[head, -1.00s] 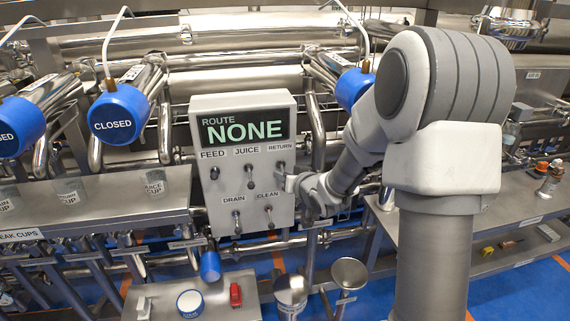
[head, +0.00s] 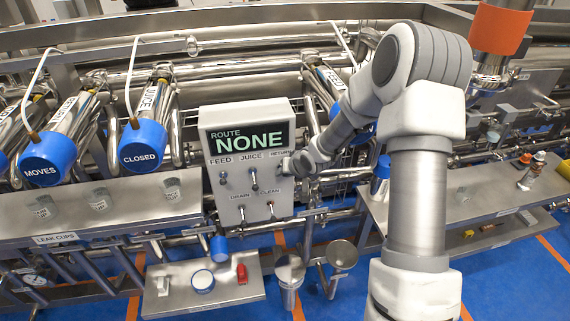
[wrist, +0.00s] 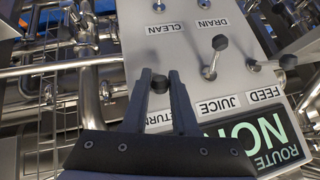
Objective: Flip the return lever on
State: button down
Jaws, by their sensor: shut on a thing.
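The grey control panel (head: 212,203) stands at the middle of the head view, and its display reads ROUTE NONE. The return lever (wrist: 159,83) shows in the wrist view as a dark knob between my fingertips, beside the RETURN label. My gripper (wrist: 160,80) is shut on this knob. In the head view my gripper (head: 287,166) is at the panel's right edge, just below the RETURN label, and hides most of the lever. The return lever's own tilt cannot be made out.
The feed lever (head: 223,177) and juice lever (head: 254,180) stand left of my gripper. The drain lever (head: 242,212) and clean lever (head: 270,207) are below. A blue CLOSED valve cap (head: 143,146) is at left. A low shelf (head: 230,290) lies beneath the panel.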

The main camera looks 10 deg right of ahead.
jog(key=shift+w+r+g+p, duration=0.15)
jog(key=shift+g+p, duration=0.15)
jog(key=shift+p, duration=0.4)
jog(key=c, duration=0.7)
grip_release()
jog(key=v, duration=1.7)
jog(key=shift+p, duration=0.45)
jog(key=shift+r, duration=0.2)
